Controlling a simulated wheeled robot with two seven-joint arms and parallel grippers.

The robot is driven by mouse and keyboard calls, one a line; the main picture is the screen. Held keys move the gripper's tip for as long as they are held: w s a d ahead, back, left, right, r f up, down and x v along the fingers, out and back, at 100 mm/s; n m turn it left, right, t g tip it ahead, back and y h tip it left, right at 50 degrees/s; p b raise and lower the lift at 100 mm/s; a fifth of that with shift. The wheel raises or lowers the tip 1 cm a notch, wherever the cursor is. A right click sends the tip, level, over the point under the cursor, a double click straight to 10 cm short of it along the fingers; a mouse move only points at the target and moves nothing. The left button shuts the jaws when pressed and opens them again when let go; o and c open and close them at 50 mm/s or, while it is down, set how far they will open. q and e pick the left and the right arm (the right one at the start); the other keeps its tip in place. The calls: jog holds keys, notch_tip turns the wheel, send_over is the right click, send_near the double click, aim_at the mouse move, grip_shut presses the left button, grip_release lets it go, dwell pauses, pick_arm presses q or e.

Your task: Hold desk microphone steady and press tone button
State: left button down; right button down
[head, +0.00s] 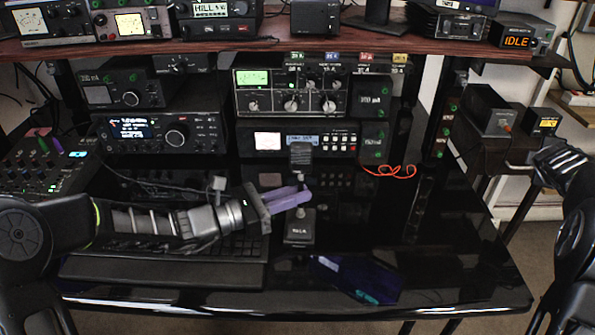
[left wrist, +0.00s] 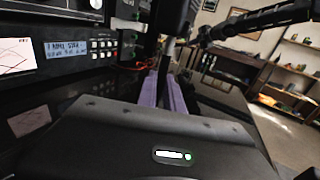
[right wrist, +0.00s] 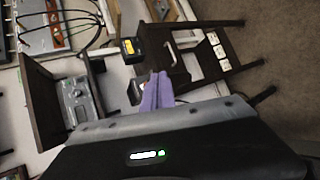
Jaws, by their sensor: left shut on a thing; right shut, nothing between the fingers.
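A black desk microphone (head: 300,228) stands upright on the glossy black desk, with a block-shaped head, a thin stem and a square base bearing a small pale label. My left gripper (head: 300,197) reaches in from the left, its purple fingers shut around the stem between head and base. In the left wrist view the fingers (left wrist: 165,90) are closed on the dark stem (left wrist: 170,47). My right gripper is shut and empty; its purple fingers (right wrist: 157,92) show in the right wrist view, away from the microphone. I cannot tell which control is the tone button.
Behind the microphone stands a radio unit (head: 262,142) with a lit display. A keyboard (head: 160,272) lies under my left arm. A red cable (head: 400,171) lies right of the radios. A dark glossy panel (head: 355,278) lies at the front.

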jog(key=w+a+r+m+t, duration=0.2)
jog(key=a+r, duration=0.1)
jog(key=r, duration=0.5)
jog(key=w+a+r+m+t+y, duration=0.1)
jog(key=a+r+t, duration=0.15)
jog(key=r, duration=0.55)
jog(key=w+a+r+m+t, duration=0.15)
jog(key=a+r, duration=0.25)
jog(key=r, duration=0.4)
jog(key=s+a+r+m+t+y, duration=0.1)
jog(key=s+a+r+m+t, duration=0.15)
jog(key=r, duration=0.55)
jog(key=s+a+r+m+t+y, duration=0.1)
jog(key=s+a+r+m, duration=0.2)
jog(key=r, duration=0.4)
jog(key=s+a+r+m+t+y, duration=0.15)
jog(key=a+r, duration=0.25)
jog(key=r, duration=0.4)
jog(key=s+a+f+m+g+y, duration=0.2)
jog(key=a+f+m+y, duration=0.2)
jog(key=a+f, duration=0.75)
jog(key=s+a+f+m+g+y, duration=0.1)
jog(key=a+f+m+g+y, duration=0.25)
jog(key=a+f, duration=0.8)
jog(key=s+a+f+m+g+y, duration=0.3)
jog(key=s+a+f+m+g, duration=0.2)
jog(key=s+a+f, duration=1.3)
jog(key=shift+s+a+f+m, duration=0.4)
jog(key=shift+a+m, duration=0.1)
jog(key=shift+m, duration=0.7)
